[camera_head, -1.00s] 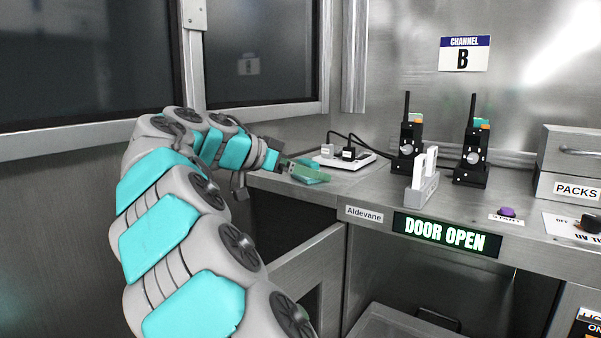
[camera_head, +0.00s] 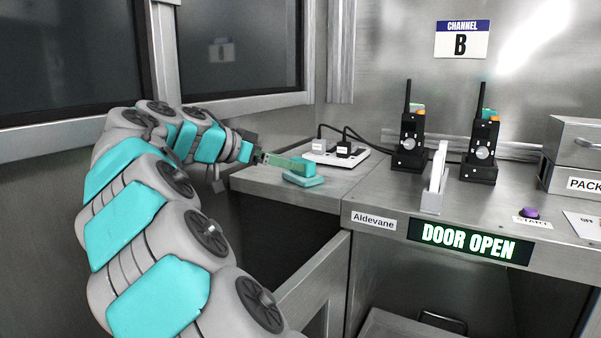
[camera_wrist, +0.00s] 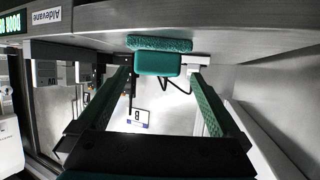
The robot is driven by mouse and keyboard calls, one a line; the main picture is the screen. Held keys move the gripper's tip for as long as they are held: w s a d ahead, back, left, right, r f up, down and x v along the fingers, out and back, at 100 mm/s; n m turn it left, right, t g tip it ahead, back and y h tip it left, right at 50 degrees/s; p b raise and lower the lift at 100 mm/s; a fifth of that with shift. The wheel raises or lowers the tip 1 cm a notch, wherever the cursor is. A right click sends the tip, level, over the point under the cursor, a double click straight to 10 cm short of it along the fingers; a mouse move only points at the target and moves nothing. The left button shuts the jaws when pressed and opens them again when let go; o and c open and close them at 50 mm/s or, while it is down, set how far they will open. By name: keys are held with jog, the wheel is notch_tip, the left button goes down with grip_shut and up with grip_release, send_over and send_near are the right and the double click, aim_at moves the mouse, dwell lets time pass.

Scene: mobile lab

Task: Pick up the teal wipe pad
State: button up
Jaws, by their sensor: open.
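The teal wipe pad (camera_head: 303,181) lies on the left end of the metal counter, with a blocky grip on top of a flat base. In the wrist view, which is upside down, the pad's smooth block (camera_wrist: 158,63) and its textured base show beyond the fingertips, roughly centred between them. My gripper (camera_head: 287,163) is open and points at the pad from the left. In the head view its green-lined fingers overlap the pad's upper part. In the wrist view the two fingers (camera_wrist: 160,78) stand wide apart with nothing held. Contact with the pad cannot be told.
A white power strip (camera_head: 335,153) with black plugs sits behind the pad. Two black radios (camera_head: 409,140) and a white upright holder (camera_head: 434,185) stand to the right on the counter (camera_head: 380,192). An open metal door panel (camera_head: 310,285) is below the counter's front edge.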

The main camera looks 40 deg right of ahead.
aim_at(294, 176)
jog(key=x, duration=0.4)
jog(key=shift+s+x, duration=0.2)
jog(key=shift+x, duration=2.55)
jog(key=shift+r, duration=0.2)
jog(key=shift+c, duration=0.2)
jog(key=c, duration=1.2)
jog(key=shift+r, duration=0.1)
